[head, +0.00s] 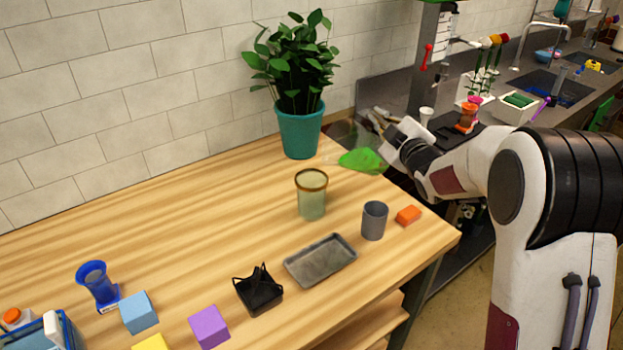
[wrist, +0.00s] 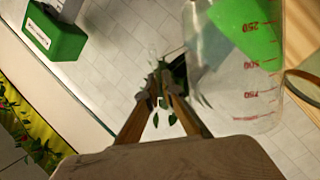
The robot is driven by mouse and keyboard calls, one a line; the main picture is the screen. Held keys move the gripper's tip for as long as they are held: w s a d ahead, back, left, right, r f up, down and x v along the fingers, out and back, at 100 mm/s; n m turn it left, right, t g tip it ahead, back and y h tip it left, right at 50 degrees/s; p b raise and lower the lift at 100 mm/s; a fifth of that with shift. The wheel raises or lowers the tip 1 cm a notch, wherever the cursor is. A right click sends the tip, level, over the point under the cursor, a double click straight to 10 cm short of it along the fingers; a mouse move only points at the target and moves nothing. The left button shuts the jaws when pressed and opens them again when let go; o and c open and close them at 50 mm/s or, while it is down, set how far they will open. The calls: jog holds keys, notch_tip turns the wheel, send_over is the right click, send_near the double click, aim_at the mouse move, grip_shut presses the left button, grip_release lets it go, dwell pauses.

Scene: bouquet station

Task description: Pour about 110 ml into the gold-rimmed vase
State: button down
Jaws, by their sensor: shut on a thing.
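The gold-rimmed vase (head: 311,200), of pale green see-through glass, stands upright on the wooden table. I cannot tell its contents. My gripper (head: 378,120) is at the table's far right, behind and to the right of the vase. It is shut on a clear measuring beaker with bright green liquid (head: 362,160). In the wrist view the beaker (wrist: 232,95) has red marks, and its liquid lies at a slant to them, so it is tilted. My fingers (wrist: 162,75) show beside it; their exact contact is unclear. A brownish rim at the right edge looks like the vase's.
A potted plant (head: 300,130) stands behind the vase. A grey cup (head: 374,220), an orange block (head: 408,215), a grey tray (head: 320,260) and a black holder (head: 258,290) are in front. A blue vase (head: 97,283) is at left. The table's middle left is clear.

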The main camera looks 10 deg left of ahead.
aim_at(368, 112)
jog(key=shift+s+a+r+n, duration=0.3)
jog(key=shift+a+n, duration=0.2)
jog(key=shift+n, duration=0.1)
jog(key=shift+s+a+n, duration=0.15)
jog(key=shift+a+n, duration=0.05)
jog(key=shift+n, duration=0.1)
jog(key=shift+a+r, duration=0.1)
jog(key=shift+r, duration=0.05)
jog(key=shift+s+a+r+n, duration=0.35)
jog(key=shift+a+r+n, duration=0.15)
jog(key=shift+s+a+r+n, duration=0.15)
jog(key=shift+a+r+n, duration=0.05)
jog(key=shift+r+n, duration=0.1)
dwell(0.9)
jog(key=shift+s+a+r+n, duration=0.2)
jog(key=shift+s+a+n, duration=0.15)
jog(key=shift+a, duration=0.2)
jog(key=shift+s+a+r+n, duration=0.2)
jog(key=shift+s+a+n, duration=0.1)
jog(key=shift+a, duration=0.2)
dwell(0.9)
jog(key=shift+d, duration=0.1)
